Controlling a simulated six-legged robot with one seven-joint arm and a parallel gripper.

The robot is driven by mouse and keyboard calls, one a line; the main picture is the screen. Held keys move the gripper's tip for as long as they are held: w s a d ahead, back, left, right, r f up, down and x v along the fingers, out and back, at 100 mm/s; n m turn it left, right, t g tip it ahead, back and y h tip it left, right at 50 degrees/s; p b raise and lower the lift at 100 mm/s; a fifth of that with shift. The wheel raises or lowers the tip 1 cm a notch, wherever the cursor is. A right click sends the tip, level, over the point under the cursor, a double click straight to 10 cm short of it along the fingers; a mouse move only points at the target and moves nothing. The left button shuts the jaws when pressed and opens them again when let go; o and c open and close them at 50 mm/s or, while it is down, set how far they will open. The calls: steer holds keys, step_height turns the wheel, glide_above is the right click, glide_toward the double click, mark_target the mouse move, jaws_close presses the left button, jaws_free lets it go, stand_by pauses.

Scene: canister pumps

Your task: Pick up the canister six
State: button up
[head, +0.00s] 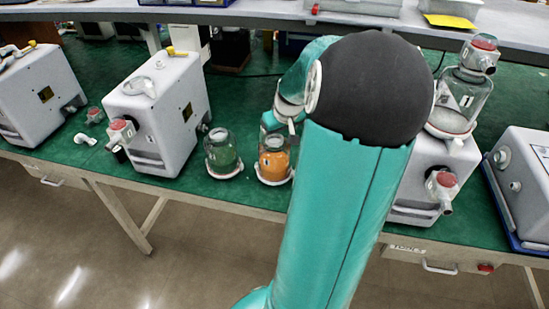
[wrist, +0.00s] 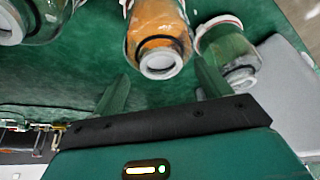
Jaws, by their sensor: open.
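I cannot read the number six on any canister. In the wrist view, the orange canister (wrist: 158,35) is at top centre, ahead of the gap between my fingers. A glass canister (wrist: 35,22) shows in part at the upper left. In the head view, my arm hides most of the gripper.
White pump units (head: 160,110) stand left of the canisters, with another (head: 38,95) at far left. A clear canister (head: 461,100) sits on a pump at right. A grey unit (head: 525,180) stands at far right. A shelf (head: 240,14) runs behind.

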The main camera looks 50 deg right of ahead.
mark_target(274, 139)
steer(key=x, duration=0.3)
steer(key=shift+w+f, duration=0.1)
steer(key=shift+w, duration=0.1)
steer(key=shift+c, duration=0.5)
steer(key=c, duration=1.4)
